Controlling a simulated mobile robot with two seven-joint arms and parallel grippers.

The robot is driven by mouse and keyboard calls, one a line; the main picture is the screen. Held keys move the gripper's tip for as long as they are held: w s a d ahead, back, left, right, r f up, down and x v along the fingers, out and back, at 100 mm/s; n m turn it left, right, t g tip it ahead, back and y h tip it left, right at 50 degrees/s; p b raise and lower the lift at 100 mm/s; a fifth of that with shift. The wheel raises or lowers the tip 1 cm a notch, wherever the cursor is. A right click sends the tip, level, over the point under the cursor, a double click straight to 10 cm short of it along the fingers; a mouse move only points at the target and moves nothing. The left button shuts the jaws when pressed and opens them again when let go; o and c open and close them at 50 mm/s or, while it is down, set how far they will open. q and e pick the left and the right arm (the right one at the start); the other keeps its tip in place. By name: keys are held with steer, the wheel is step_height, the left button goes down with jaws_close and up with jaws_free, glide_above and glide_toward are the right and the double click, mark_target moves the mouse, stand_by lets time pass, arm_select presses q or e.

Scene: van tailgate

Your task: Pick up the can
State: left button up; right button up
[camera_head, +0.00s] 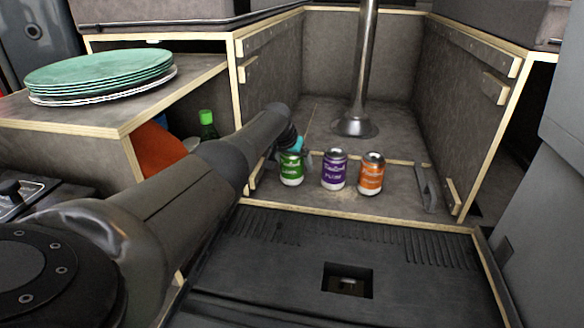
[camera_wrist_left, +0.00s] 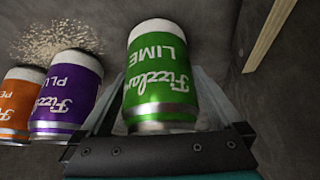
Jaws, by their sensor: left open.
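Three cans stand in a row on the grey floor of the van compartment. The green lime can (camera_head: 291,170) is at the left, the purple can (camera_head: 334,170) in the middle and the orange can (camera_head: 371,174) at the right. My left gripper (camera_head: 292,153) is at the green can, and the arm hides part of it. In the left wrist view the green can (camera_wrist_left: 160,80) stands between the open fingers of my left gripper (camera_wrist_left: 160,100). The purple can (camera_wrist_left: 68,95) and orange can (camera_wrist_left: 20,100) are to its left there. My right gripper is out of view.
A metal post (camera_head: 362,70) rises behind the cans. Wood-edged walls flank the compartment, and the right wall (camera_head: 465,95) is close to the orange can. Stacked green plates (camera_head: 100,68) sit on the left shelf. A green-capped bottle (camera_head: 208,125) stands below it.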

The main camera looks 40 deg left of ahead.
arm_select(q)
steer(key=shift+c, duration=0.2)
steer(key=shift+r, duration=0.1)
jaws_close()
stand_by(0.5)
steer(key=shift+r, duration=0.15)
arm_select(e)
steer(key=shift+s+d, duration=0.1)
arm_select(q)
steer(key=shift+r+p, duration=0.25)
steer(key=shift+p, duration=0.1)
steer(key=shift+r+p, duration=0.45)
steer(key=shift+r, duration=0.2)
step_height(320, 180, up, 4)
steer(key=p, duration=0.3)
steer(key=shift+r, duration=0.25)
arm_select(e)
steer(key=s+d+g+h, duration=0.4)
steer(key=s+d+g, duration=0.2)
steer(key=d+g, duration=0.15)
arm_select(q)
step_height(320, 180, up, 14)
steer(key=p, duration=0.6)
steer(key=shift+f, duration=0.25)
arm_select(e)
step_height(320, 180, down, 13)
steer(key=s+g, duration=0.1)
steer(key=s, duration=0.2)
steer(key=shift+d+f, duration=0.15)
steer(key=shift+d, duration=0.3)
